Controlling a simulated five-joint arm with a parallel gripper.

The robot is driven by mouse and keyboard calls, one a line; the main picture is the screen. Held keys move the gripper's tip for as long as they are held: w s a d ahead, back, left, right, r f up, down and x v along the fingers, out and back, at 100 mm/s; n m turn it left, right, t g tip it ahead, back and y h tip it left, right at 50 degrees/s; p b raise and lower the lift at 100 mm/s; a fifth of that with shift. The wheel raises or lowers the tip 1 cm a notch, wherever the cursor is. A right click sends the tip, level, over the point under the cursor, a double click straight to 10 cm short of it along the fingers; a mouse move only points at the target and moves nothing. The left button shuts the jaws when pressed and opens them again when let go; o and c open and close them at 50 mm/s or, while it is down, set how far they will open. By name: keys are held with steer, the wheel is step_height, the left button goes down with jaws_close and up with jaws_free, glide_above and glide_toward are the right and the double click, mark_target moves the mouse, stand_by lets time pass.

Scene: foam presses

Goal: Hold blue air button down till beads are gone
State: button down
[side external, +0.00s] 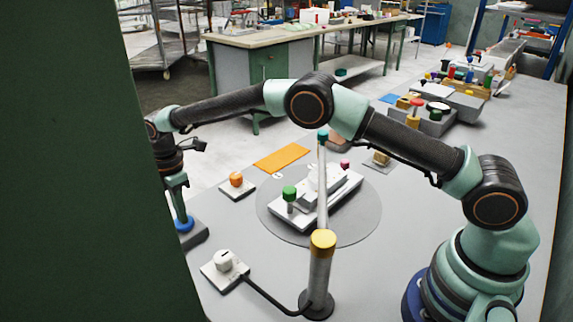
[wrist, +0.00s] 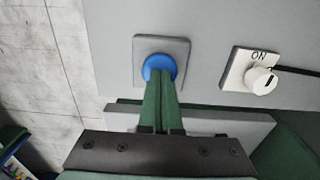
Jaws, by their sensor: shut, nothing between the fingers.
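The blue button (side external: 184,225) sits on a grey base at the left edge of the table, partly cut off by a dark green panel. It also shows in the wrist view (wrist: 157,63) on its square grey plate (wrist: 178,46). My gripper (side external: 181,217) points straight down at it; its green fingers are shut together with nothing between them. In the wrist view the fingertips (wrist: 161,76) overlap the button's lower part and appear to touch it. I cannot tell how far it is pressed. I cannot make out any beads.
A white knob on a plate (side external: 224,265), marked ON in the wrist view, has a black cable to a yellow-capped post (side external: 321,268). A white fixture with a green knob (side external: 289,193) stands on a round grey disc (side external: 360,220). An orange knob (side external: 236,180) is nearby.

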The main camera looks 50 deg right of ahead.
step_height(320, 180, up, 14)
stand_by(0.4)
steer(key=s+d+r+m+t, duration=0.3)
steer(key=s+d+r+m, duration=0.6)
steer(key=d+r, duration=0.35)
steer(key=s+d+f+m+t, duration=0.1)
steer(key=s+d+f+m, duration=0.2)
steer(key=s, duration=0.5)
steer(key=s+d+f+m+t, duration=0.1)
steer(key=s+d+f+m, duration=0.2)
steer(key=s+d+m, duration=0.3)
steer(key=shift+s+f+t, duration=0.15)
steer(key=shift+s+t, duration=0.15)
steer(key=shift+s, duration=0.65)
